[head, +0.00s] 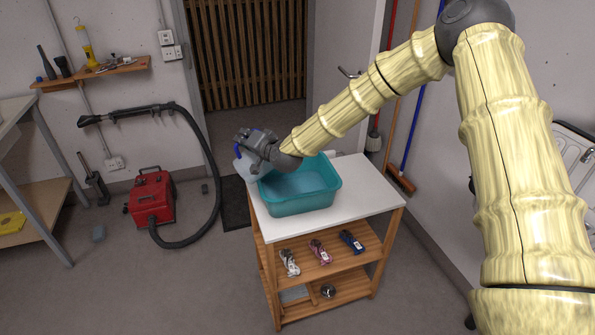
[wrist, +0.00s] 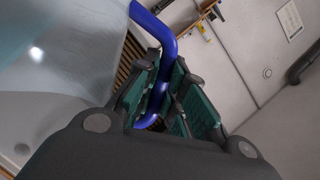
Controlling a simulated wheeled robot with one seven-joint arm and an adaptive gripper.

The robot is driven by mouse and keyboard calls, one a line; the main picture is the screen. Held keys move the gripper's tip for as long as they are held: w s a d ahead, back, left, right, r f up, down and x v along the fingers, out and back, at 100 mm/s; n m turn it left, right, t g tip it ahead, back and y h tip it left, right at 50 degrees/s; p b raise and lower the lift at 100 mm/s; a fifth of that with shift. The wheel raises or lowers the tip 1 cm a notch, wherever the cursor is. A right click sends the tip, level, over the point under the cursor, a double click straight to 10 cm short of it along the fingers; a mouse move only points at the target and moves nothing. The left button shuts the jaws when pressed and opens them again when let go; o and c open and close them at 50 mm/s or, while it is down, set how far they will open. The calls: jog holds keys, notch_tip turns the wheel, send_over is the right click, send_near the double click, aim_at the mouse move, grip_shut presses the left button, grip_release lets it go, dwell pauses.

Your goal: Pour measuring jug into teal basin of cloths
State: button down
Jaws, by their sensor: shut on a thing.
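The teal basin (head: 302,203) stands on the white top of a wooden cart. Its inside looks plain blue-teal, and I cannot make out separate cloths. My gripper (head: 256,147) is at the basin's back left corner, shut on the blue handle of the measuring jug (head: 243,166). The translucent jug shows just left of the basin, partly hidden by my gripper; I cannot tell its tilt or contents. In the wrist view the jug (wrist: 55,65) fills the left side, and its blue handle (wrist: 167,50) runs between the fingers of my gripper (wrist: 165,95).
The white cart top (head: 372,190) is clear right of the basin. Bundled items (head: 320,251) lie on the shelf below. A red vacuum (head: 152,198) with a black hose (head: 212,165) stands on the floor at left. Brooms (head: 400,180) lean on the wall behind right.

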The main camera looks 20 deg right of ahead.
jog(key=shift+a+r, duration=0.25)
jog(key=shift+a+f+n+p, duration=0.25)
jog(key=shift+a+n+p, duration=0.15)
jog(key=shift+n, duration=0.2)
jog(key=shift+s+a+f+n+h+p, duration=0.1)
jog(key=shift+a+f+n+h+p, duration=0.05)
jog(key=shift+a+f+n+h, duration=0.35)
jog(key=shift+a+f+n+h+p, duration=0.15)
jog(key=shift+a+f+n+h, duration=0.2)
jog(key=shift+a, duration=0.25)
jog(key=a+f+n+h, duration=0.3)
jog(key=a+f+n, duration=0.2)
jog(key=a, duration=0.1)
jog(key=shift+s+f+g, duration=0.2)
jog(key=shift+f+g, duration=0.05)
jog(key=shift+g, duration=0.05)
dwell(0.3)
dwell(0.7)
jog(key=shift+f, duration=0.1)
